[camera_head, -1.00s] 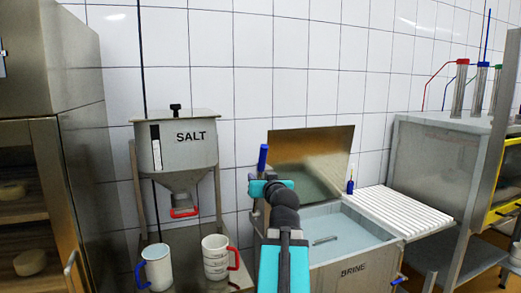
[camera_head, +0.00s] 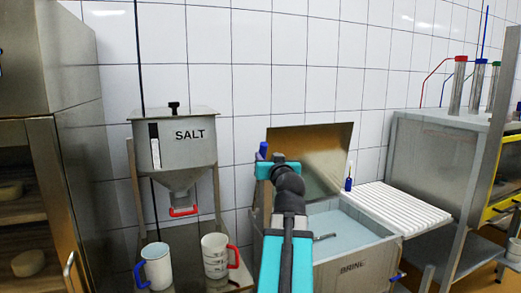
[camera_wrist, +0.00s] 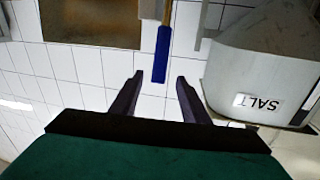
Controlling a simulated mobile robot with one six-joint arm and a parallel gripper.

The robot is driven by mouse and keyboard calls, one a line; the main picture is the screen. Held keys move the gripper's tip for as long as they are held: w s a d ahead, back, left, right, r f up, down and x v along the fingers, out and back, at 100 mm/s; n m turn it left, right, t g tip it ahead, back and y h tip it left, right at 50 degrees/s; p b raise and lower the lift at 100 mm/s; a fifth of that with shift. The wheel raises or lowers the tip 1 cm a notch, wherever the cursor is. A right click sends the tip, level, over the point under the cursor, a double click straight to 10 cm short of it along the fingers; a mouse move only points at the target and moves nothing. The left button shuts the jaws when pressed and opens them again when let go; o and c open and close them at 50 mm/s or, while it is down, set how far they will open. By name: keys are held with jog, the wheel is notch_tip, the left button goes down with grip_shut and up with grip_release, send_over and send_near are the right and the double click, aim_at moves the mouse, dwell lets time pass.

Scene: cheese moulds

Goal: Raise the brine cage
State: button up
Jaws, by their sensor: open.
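The brine tank (camera_head: 352,270) is a steel box labelled BRINE, with its lid (camera_head: 312,155) standing open at the back. Pale blue liquid (camera_head: 345,223) fills it, and a short grey bar (camera_head: 325,237) shows at the surface. No cage can be made out. A blue handle (camera_head: 262,149) stands at the tank's left, behind my arm. In the wrist view the blue handle (camera_wrist: 162,55) sits on a brass-coloured rod, its end in line with the gap between my fingertips. My gripper (camera_wrist: 158,78) is open; I cannot tell whether the handle is between the fingers.
The salt hopper (camera_head: 175,140) hangs left of the tank, and it also shows close by in the wrist view (camera_wrist: 262,60). Two mugs (camera_head: 158,266) (camera_head: 214,256) stand below it.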

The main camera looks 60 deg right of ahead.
aim_at(261, 148)
jog(key=shift+p+x, duration=1.4)
jog(key=shift+x, duration=4.9)
jog(key=shift+a, duration=0.1)
jog(key=shift+c, duration=0.3)
grip_shut()
jog(key=shift+a+f, duration=0.1)
jog(key=shift+f, duration=0.05)
